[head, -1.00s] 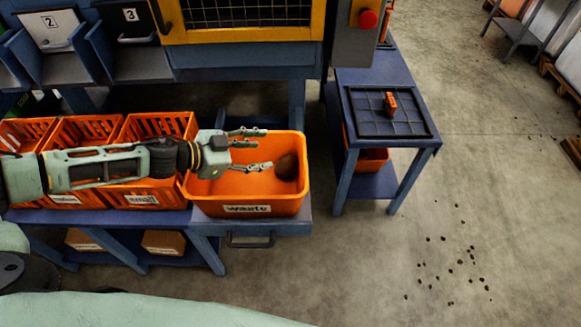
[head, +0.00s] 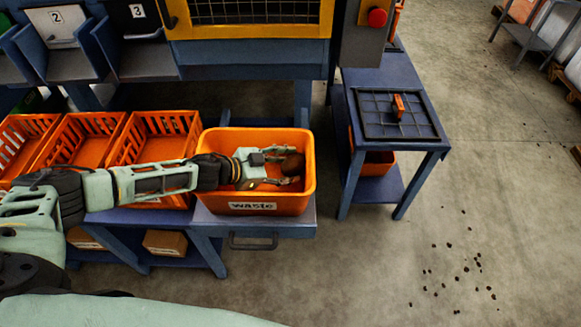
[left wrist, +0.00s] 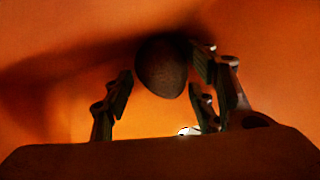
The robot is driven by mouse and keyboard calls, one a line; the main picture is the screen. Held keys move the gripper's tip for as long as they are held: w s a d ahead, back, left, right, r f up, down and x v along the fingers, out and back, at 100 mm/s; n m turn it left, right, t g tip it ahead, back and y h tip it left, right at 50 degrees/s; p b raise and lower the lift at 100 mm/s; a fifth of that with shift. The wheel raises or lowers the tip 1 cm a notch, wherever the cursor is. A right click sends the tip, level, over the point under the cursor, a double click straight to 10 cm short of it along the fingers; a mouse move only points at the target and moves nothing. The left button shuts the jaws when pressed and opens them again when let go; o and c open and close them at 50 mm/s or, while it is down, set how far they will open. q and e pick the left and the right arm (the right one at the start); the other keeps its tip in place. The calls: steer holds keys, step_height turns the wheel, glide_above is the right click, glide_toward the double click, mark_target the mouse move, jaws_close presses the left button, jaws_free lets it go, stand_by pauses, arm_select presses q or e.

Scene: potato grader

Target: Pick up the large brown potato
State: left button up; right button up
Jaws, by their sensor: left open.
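The brown potato (head: 293,164) lies in the orange bin labelled "waste" (head: 253,207), near its right wall. In the left wrist view the potato (left wrist: 162,67) is dark and rounded, just beyond and partly between the fingertips. My left gripper (head: 284,166) is down inside the waste bin with its fingers pointing right at the potato. In the left wrist view the left gripper (left wrist: 160,88) is open, with its fingers on either side. I cannot tell whether a right-hand finger touches the potato. My right gripper is not in view.
Slatted orange crates (head: 155,140) stand left of the waste bin on the blue bench. The grader frame (head: 250,60) stands behind. A blue table (head: 418,150) with a dark grid tray (head: 375,128) stands right. The floor right is open, with scattered dark bits.

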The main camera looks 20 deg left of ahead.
arm_select(q)
steer(key=shift+f, duration=0.1)
steer(key=shift+c, duration=0.2)
steer(key=c, duration=0.9)
steer(key=shift+c, duration=0.2)
